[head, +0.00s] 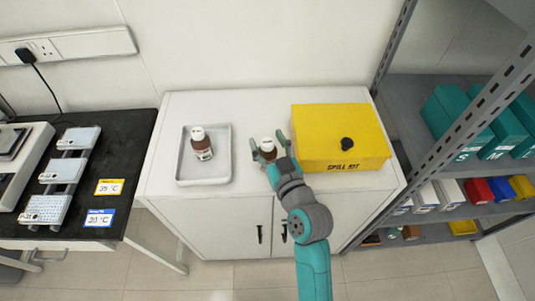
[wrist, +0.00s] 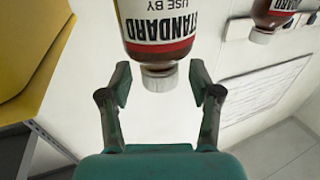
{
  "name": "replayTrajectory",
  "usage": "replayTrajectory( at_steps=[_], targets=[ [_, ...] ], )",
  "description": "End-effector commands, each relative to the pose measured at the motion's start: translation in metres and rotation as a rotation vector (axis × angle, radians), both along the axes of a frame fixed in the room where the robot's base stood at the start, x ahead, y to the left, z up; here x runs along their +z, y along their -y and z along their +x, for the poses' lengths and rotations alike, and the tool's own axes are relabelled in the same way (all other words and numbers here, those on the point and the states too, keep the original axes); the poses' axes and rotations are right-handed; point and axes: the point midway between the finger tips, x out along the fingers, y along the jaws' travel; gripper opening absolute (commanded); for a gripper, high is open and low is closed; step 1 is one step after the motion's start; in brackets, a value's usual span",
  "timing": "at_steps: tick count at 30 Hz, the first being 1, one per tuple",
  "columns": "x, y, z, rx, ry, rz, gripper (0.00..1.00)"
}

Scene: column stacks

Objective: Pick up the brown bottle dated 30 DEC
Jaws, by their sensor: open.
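A brown bottle (head: 268,148) with a white cap and a white label stands on the white cabinet top, left of the yellow box. In the wrist view this bottle (wrist: 158,35) appears upside down, its label reading STANDARD and USE BY; no date shows. My gripper (head: 267,144) is open, with a finger on either side of the bottle in the head view. In the wrist view my gripper (wrist: 160,82) has its fingertips apart around the cap end, with gaps at both sides. A second brown bottle (head: 202,148) stands in the tray; it also shows in the wrist view (wrist: 273,14). Its date is unreadable.
The pale tray (head: 181,180) is on the left of the cabinet top (head: 245,110). The yellow spill kit box (head: 340,135) stands close on the right of my gripper. A dark bench (head: 125,150) is left; grey shelving with boxes (head: 460,115) is right.

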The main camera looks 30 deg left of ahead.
Motion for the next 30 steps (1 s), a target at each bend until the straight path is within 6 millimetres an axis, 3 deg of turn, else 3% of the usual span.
replayTrajectory(
  at_steps=[4, 9, 12, 23, 30],
  targets=[
    [0.000, 0.000, 0.000, 0.000, 0.000, 0.000, 0.61],
    [0.000, 0.000, 0.000, 0.000, 0.000, 0.000, 0.18],
    [0.000, 0.000, 0.000, 0.000, 0.000, 0.000, 0.00],
    [0.003, 0.001, 0.000, -0.001, 0.002, 0.001, 0.00],
    [0.037, 0.000, 0.000, 0.000, 0.006, 0.003, 0.00]
  ],
)
